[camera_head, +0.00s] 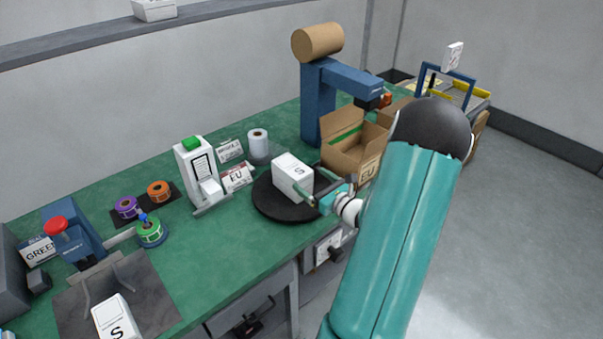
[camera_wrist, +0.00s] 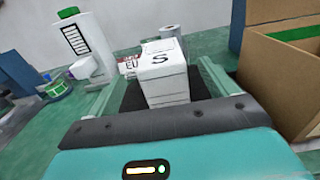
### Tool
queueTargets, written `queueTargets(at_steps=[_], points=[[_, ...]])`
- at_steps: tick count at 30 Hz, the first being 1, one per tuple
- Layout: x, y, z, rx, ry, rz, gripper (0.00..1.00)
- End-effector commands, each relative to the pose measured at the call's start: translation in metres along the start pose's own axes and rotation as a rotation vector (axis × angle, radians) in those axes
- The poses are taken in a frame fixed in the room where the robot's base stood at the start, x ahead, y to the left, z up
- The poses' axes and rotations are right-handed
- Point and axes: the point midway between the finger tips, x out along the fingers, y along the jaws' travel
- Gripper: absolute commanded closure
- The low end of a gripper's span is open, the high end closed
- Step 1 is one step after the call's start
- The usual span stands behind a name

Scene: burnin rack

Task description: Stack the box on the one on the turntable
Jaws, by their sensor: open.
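A white box marked S (camera_head: 291,174) sits on the round black turntable (camera_head: 268,205). In the wrist view, the white S box (camera_wrist: 163,75) stands between the two fingers of my gripper (camera_wrist: 157,76), which also shows in the head view (camera_head: 316,187). The fingers are open, one on either side of the box; I cannot tell whether either touches it. A second white box marked S (camera_head: 116,318) lies on the dark mat at the lower left, away from my gripper, partly cut off by the frame edge.
An open cardboard carton (camera_head: 352,158) stands just right of the turntable, with a blue post (camera_head: 318,103) behind it. A white device with a green top (camera_head: 198,172), an EU label (camera_head: 237,177) and a white roll (camera_head: 258,143) stand to the left.

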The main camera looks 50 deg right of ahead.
Motion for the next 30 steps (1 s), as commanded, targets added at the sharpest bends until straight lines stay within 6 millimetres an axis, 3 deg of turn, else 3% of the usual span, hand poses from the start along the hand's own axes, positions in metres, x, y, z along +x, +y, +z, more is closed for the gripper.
queueTargets(at_steps=[3,7,13,16,20,24,30], points=[[-0.019,-0.001,0.0,-0.001,0.0,-0.002,0.15],[-0.03,0.0,0.0,0.0,-0.001,-0.001,0.15],[-0.032,0.001,0.001,-0.002,0.0,0.004,0.15],[-0.023,0.016,0.009,-0.035,0.008,0.058,0.15],[-0.001,0.074,0.033,-0.161,0.044,0.264,0.15],[0.011,0.168,0.062,-0.392,0.095,0.591,0.15],[-0.014,0.281,0.087,-0.787,0.139,1.028,0.15]])
